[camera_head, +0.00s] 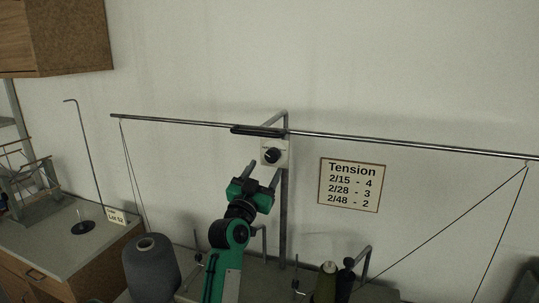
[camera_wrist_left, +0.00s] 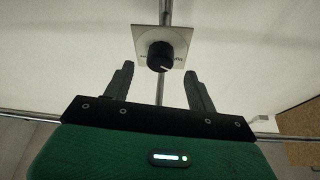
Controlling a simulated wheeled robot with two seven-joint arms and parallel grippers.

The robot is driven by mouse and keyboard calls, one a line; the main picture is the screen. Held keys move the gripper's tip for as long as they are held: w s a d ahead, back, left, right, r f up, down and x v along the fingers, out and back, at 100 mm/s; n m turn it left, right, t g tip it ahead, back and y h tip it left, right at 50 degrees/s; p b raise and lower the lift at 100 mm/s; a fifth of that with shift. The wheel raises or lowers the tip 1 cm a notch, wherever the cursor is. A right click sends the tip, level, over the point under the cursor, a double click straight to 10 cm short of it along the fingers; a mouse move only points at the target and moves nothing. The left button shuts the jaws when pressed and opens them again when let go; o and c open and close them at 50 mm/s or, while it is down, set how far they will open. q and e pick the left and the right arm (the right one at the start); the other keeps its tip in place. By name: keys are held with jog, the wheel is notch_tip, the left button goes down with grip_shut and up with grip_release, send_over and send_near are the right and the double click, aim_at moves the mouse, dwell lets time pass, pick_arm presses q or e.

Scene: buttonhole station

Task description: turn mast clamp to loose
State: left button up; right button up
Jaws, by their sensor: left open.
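The mast clamp is a black round knob (camera_head: 271,156) on a pale square plate (camera_head: 281,147) fixed to the grey upright mast (camera_head: 284,215). In the left wrist view the knob (camera_wrist_left: 160,56) has a white pointer line that slants toward the upper right; the small labels beside it are too small to read. My left gripper (camera_head: 263,174) is just below the knob. In the left wrist view the open fingers (camera_wrist_left: 156,76) stand apart on either side of the knob's lower part, with nothing between them. My right gripper is not in view.
A long thin rod (camera_head: 400,143) crosses the mast top, with threads hanging from its ends. A Tension sign (camera_head: 350,185) is on the wall. A grey yarn cone (camera_head: 150,268) and a dark cone (camera_head: 325,283) stand below. A side cabinet (camera_head: 60,240) is at left.

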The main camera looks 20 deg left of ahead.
aim_at(270, 159)
pick_arm(q)
jog(key=p+x, duration=0.1)
jog(key=x, duration=0.1)
jog(key=shift+w+r, duration=0.3)
jog(key=shift+r, duration=0.05)
jog(key=shift+w+r, duration=0.15)
jog(key=shift+w, duration=0.4)
jog(key=shift+w+d, duration=0.1)
jog(key=shift+w, duration=0.05)
jog(key=c, duration=1)
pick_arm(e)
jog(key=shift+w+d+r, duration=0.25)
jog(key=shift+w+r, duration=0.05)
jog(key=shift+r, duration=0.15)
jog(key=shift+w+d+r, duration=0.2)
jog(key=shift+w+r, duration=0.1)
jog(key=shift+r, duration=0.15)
